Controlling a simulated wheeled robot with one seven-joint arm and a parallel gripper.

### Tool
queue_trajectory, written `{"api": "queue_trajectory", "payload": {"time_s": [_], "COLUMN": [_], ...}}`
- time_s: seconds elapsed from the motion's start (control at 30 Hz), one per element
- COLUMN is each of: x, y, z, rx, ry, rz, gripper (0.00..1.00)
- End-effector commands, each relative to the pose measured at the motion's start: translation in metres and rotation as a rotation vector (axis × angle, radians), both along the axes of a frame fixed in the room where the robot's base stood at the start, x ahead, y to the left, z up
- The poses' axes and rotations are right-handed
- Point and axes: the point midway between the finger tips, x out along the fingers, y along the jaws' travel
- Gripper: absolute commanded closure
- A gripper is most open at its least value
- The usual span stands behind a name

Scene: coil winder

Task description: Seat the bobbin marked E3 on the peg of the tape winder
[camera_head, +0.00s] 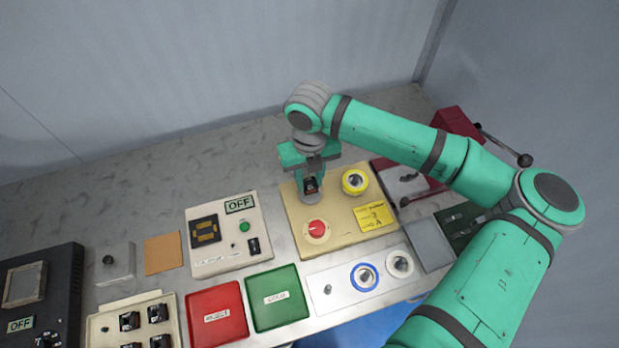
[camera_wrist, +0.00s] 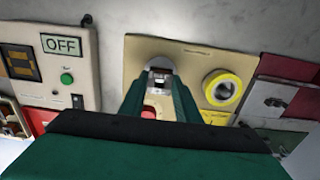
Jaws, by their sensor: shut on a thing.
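My gripper (camera_head: 311,184) reaches down over the left part of the tan plate (camera_head: 349,232) of the tape winder. It is shut on a small dark bobbin (camera_head: 310,186) with a pale mark too small to read. In the wrist view the held bobbin (camera_wrist: 160,76) shows between the fingertips. A grey round part (camera_head: 311,197) of the winder lies directly under the bobbin. The peg itself is hidden by the gripper and bobbin, so I cannot tell whether they touch. A red knob (camera_head: 316,229) and a yellow tape roll (camera_head: 355,181) are on the same plate.
A white machine with an OFF sign (camera_head: 226,240) stands to the left. Red (camera_head: 217,313) and green (camera_head: 277,299) trays lie in front. A tray (camera_head: 107,327) holds several dark bobbins at lower left. A blue-ringed roll (camera_head: 364,277) and a white roll (camera_head: 400,264) lie in front of the winder.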

Motion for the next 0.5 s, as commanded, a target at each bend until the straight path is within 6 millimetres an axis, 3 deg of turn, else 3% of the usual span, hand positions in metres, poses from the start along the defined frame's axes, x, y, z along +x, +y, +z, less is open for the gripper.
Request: {"api": "queue_trajectory", "payload": {"time_s": [0.5], "x": [0.0], "y": [0.0], "z": [-0.011], "rx": [0.001], "ry": [0.0], "rz": [0.0], "gripper": [0.93]}}
